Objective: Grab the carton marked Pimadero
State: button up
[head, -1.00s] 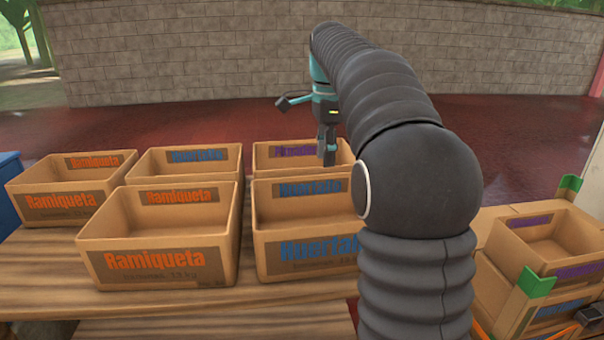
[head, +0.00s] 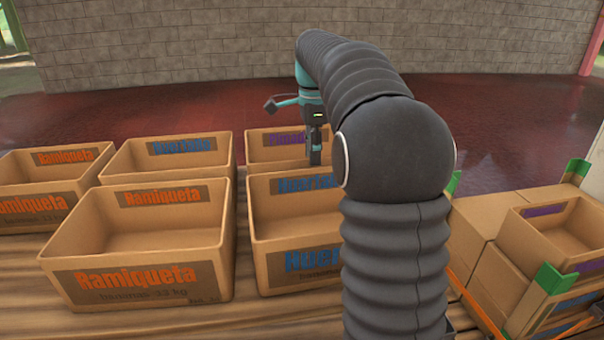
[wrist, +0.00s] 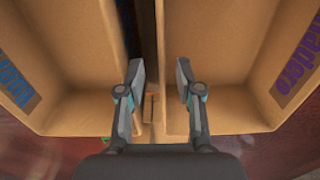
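The carton with the purple label (head: 263,150) stands in the back row, right of the blue-lettered one; its lettering is partly hidden by my gripper and matches Pimadero as far as it shows. It also fills the right of the wrist view (wrist: 235,60), with purple letters on its far wall. My gripper (wrist: 160,82) is open and points down. Its fingers are apart, one on each side of this carton's near wall, the right one over the inside. I cannot tell whether they touch the wall. In the head view my gripper (head: 315,160) is at this carton.
A blue-lettered carton (wrist: 75,60) stands close to the left, with a narrow gap between. In the head view, Ramiqueta cartons (head: 140,250) and blue-lettered cartons (head: 262,225) crowd the wooden table. Stacked cartons with green corners (head: 545,285) stand at right.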

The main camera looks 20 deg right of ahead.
jog(key=shift+w+a+f+b, duration=0.1)
jog(key=shift+f+b, duration=0.2)
jog(key=shift+f, duration=1.3)
jog(key=shift+w+a+f+b, duration=0.1)
jog(key=shift+f+b, duration=0.2)
jog(key=shift+f, duration=1.3)
jog(key=shift+c, duration=0.2)
grip_shut()
jog(key=shift+r, duration=0.1)
